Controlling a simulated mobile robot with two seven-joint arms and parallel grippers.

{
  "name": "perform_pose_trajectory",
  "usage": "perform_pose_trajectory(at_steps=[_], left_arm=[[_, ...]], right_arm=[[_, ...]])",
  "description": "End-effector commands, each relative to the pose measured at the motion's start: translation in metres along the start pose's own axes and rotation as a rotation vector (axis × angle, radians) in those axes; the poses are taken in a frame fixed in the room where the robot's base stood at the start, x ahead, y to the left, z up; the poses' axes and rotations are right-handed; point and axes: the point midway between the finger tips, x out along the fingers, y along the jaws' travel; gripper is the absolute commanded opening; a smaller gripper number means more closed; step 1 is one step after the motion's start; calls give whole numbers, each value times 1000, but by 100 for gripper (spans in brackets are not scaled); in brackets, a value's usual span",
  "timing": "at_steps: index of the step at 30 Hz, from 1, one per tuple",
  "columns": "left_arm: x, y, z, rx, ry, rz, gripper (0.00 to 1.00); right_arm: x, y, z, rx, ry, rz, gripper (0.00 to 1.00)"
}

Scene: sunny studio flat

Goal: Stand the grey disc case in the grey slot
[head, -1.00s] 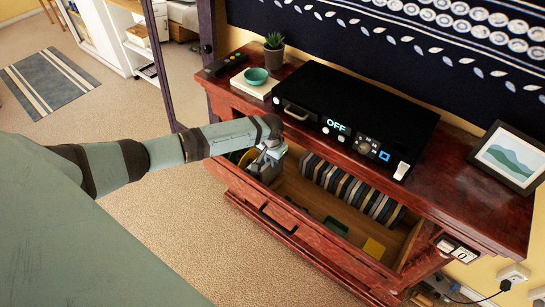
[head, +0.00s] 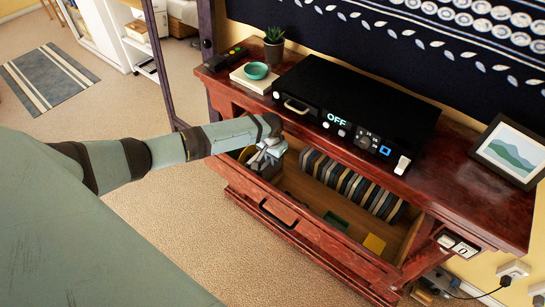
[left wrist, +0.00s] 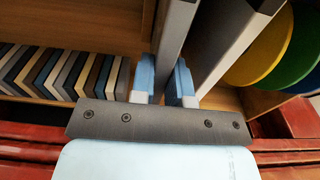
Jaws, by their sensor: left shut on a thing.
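My left gripper (head: 262,165) reaches down into the left end of the open drawer. In the left wrist view its two pale blue fingers (left wrist: 164,82) are shut on a grey slab, the grey disc case (left wrist: 176,35), which stands on edge between them. Its far end runs out of the top of that view. A second grey upright panel (left wrist: 232,45) with a pale edge stands just right of the fingers, apart from the case; I cannot tell whether it bounds the grey slot. In the head view the gripper hides the held case. My right gripper is not in view.
A row of upright cases (head: 350,182) fills the drawer's back. A green item (head: 336,221) and a yellow item (head: 374,244) lie near its front. Coloured discs (left wrist: 275,50) are right of the fingers. A black player (head: 355,110) sits on the cabinet top above.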

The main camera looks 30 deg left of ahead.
Motion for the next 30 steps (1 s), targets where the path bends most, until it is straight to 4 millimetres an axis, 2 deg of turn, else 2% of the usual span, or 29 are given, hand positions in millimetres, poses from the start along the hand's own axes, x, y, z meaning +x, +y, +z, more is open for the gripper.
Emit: perform_pose_trajectory(at_steps=[26, 27, 30], left_arm=[[13, 0, 1, 0, 0, -1, 0], [13, 0, 1, 0, 0, -1, 18], [13, 0, 1, 0, 0, 0, 41]], right_arm=[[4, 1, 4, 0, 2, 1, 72], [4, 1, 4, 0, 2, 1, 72], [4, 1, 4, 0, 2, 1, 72]])
